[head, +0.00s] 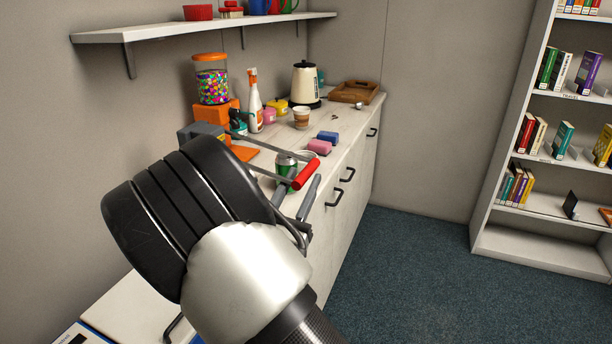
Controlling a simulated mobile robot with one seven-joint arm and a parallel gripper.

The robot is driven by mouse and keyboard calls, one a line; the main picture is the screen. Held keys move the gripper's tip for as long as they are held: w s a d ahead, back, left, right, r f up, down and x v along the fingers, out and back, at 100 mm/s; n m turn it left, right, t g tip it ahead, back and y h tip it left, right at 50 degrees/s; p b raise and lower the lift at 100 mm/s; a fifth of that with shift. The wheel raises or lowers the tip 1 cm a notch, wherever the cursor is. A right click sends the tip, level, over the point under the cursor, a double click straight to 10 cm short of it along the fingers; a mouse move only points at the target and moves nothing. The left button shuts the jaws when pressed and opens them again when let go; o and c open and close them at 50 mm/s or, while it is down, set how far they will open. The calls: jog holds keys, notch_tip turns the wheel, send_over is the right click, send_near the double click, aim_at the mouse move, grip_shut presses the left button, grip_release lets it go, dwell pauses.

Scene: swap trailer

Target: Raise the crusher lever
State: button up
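The can crusher's grey body (202,132) stands on the counter at the left, partly hidden behind my arm. Its lever (262,175) reaches out to the right and ends in a red grip (306,173) near the counter's front edge. A green can (286,166) stands beside the lever, partly covered by it. My gripper (299,190) is just below and in front of the red grip in the picture. Its two grey fingers look parted, with nothing seen between them. My wrist hides the near part of the gripper. I cannot tell whether a finger touches the lever.
A candy dispenser (211,85), a bottle (255,108), a cup (301,118), sponges (320,146) and a kettle (305,82) stand on the counter (345,125). A wall shelf (200,27) hangs above. The carpet (420,270) is clear up to the bookcase (500,200).

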jog(key=shift+x, duration=1.45)
jog(key=shift+c, duration=0.3)
grip_shut()
